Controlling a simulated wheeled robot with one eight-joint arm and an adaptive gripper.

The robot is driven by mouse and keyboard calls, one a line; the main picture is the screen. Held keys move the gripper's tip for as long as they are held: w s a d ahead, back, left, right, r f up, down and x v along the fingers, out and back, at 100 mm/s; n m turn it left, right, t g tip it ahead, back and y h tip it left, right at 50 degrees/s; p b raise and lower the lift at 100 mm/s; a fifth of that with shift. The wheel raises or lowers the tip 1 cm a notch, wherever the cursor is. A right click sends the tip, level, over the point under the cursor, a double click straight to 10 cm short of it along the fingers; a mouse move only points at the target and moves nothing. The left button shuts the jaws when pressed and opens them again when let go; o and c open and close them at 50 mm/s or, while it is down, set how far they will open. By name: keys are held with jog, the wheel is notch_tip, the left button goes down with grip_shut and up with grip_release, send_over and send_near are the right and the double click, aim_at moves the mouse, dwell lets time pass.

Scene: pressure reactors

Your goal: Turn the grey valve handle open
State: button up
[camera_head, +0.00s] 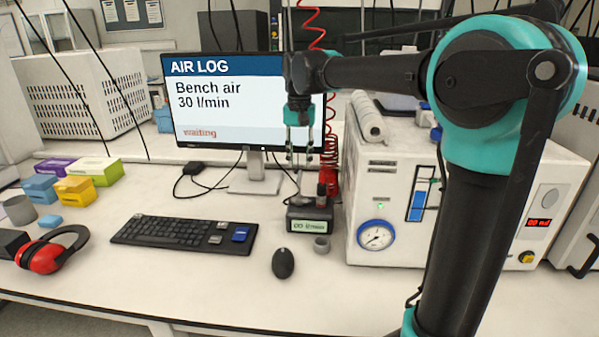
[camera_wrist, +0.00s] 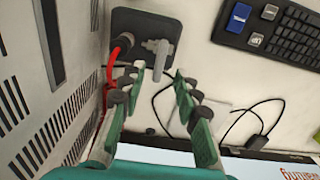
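The grey valve handle (camera_wrist: 160,55) shows in the wrist view as a lever with a round hub, on a dark base (camera_wrist: 135,22) beside a red hose. In the head view the dark base (camera_head: 310,222) stands on the bench below the monitor, with a small display on its front that seems to read 00 l/min. The handle is hard to make out there. My gripper (camera_wrist: 162,82) is open and empty. Its two fingers point toward the handle, one on each side of its line, and appear apart from it. My gripper (camera_head: 300,155) hangs above the base in the head view.
A monitor (camera_head: 245,100) reads "Bench air 30 l/min" and "waiting". A white reactor cabinet (camera_head: 385,190) with a gauge stands close right of the base. A coiled red hose (camera_head: 330,150) hangs behind.

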aim_at(300, 174)
jog(key=shift+f, duration=2.3)
grip_shut()
